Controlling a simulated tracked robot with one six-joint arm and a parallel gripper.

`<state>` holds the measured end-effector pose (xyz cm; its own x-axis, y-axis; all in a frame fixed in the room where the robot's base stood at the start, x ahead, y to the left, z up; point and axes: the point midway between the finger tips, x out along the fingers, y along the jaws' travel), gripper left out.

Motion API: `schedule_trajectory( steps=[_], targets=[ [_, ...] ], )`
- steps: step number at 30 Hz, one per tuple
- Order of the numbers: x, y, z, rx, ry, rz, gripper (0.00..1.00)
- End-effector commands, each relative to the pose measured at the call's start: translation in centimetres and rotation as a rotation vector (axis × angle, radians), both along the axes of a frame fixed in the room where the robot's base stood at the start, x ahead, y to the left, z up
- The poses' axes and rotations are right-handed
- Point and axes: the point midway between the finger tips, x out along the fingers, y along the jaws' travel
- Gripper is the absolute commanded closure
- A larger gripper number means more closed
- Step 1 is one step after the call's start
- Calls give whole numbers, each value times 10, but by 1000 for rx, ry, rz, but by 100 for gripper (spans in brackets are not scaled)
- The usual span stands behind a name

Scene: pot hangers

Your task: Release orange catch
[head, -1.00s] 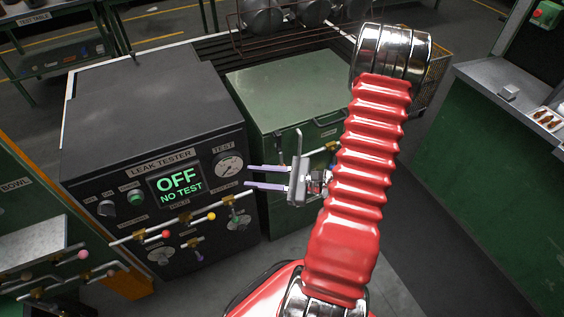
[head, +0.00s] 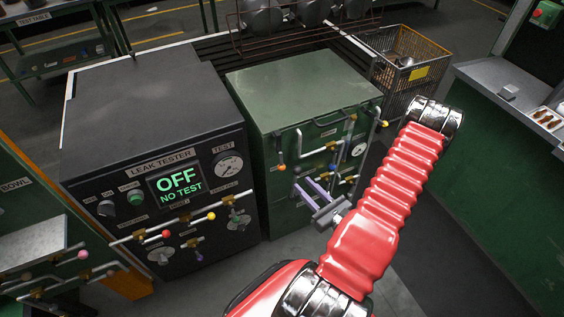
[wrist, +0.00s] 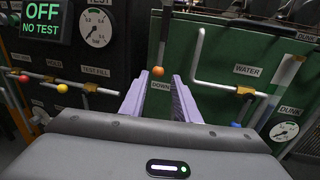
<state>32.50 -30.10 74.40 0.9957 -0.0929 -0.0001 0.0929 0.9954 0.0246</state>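An orange ball knob (head: 282,167), taken to be the orange catch, hangs at the lower end of a grey lever on the green cabinet (head: 300,85). In the wrist view the orange knob (wrist: 158,71) shows between and just past my two purple fingertips, above a "DOWN" label (wrist: 160,86). My gripper (head: 303,183) is open and empty, pointing at the cabinet front, a little below and right of the knob in the head view. The fingers also show in the wrist view (wrist: 160,79), apart. I cannot tell how far the tips are from the knob.
The black leak tester (head: 150,110) stands left, its screen reading "OFF NO TEST", with coloured-knob valves along its front. Right of the orange knob are a "WATER" pipe, a blue knob (wrist: 236,124) and a gauge (wrist: 284,131). A wire basket (head: 405,75) stands behind right.

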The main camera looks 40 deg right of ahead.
Motion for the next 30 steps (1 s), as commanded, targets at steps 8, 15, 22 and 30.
schedule_trajectory(
  steps=[8,15,22,30],
  targets=[
    [5,0,0,0,0,4,71],
    [24,-1,0,-2,0,6,71],
    [47,-3,0,-2,1,6,71],
    [77,-6,0,-1,0,6,71]
  ],
)
